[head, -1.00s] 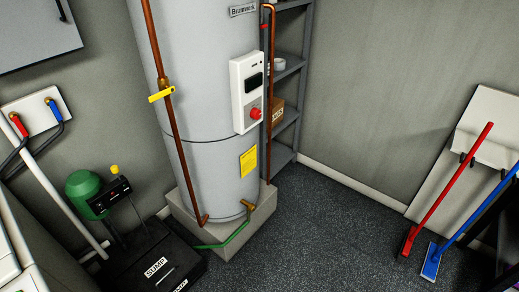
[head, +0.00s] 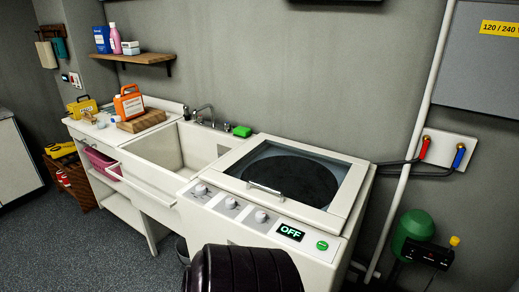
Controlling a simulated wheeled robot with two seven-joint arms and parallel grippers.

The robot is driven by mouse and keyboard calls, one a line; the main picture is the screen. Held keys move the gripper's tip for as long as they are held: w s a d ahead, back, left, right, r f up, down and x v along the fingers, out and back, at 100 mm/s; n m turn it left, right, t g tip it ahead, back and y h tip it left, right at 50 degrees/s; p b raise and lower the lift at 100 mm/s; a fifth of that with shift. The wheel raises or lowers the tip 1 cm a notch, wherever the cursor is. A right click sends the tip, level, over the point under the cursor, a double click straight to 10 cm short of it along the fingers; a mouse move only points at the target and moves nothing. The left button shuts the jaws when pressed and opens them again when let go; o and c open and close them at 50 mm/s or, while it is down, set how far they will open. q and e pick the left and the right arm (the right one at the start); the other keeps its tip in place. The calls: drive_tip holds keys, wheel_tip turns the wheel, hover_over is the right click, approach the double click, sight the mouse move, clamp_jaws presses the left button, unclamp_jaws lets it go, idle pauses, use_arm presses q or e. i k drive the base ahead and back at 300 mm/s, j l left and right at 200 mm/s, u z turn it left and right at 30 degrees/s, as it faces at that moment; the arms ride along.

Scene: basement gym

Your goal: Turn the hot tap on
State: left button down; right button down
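A metal tap (head: 205,112) with a curved spout stands at the back edge of a white utility sink (head: 150,157), left of centre in the head view. Its handles are too small to tell hot from cold, or on from off. On the wall at the right, a white plate (head: 447,146) carries a red-handled valve (head: 424,147) and a blue-handled valve (head: 459,156), with dark hoses running left behind the washer. Neither of my grippers is in view.
A top-loading washer (head: 345,205) showing OFF stands right of the sink. A black ribbed rounded object (head: 243,268) is in front of it. An orange jug (head: 129,104) and a green sponge (head: 242,131) are by the sink. Floor at lower left is clear (head: 70,240).

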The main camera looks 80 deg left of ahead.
sight(200, 118)
drive_tip(key=u, duration=3.25)
drive_tip(key=i+j, duration=0.3)
drive_tip(key=i+j+z, duration=0.1)
drive_tip(key=i+j, duration=0.2)
drive_tip(key=j, duration=0.25)
drive_tip(key=i+j+z, duration=0.1)
drive_tip(key=i+j, duration=0.15)
drive_tip(key=j, duration=0.2)
drive_tip(key=i+j, duration=0.3)
drive_tip(key=j, duration=0.15)
drive_tip(key=i+j+z, duration=0.1)
drive_tip(key=i+j, duration=0.15)
drive_tip(key=j, duration=0.2)
drive_tip(key=i+j, duration=0.25)
drive_tip(key=j, duration=0.25)
drive_tip(key=i+j+z, duration=0.1)
drive_tip(key=i+j, duration=0.15)
drive_tip(key=j, duration=0.25)
drive_tip(key=i+j+z, duration=0.1)
drive_tip(key=j, duration=0.4)
drive_tip(key=i, duration=0.1)
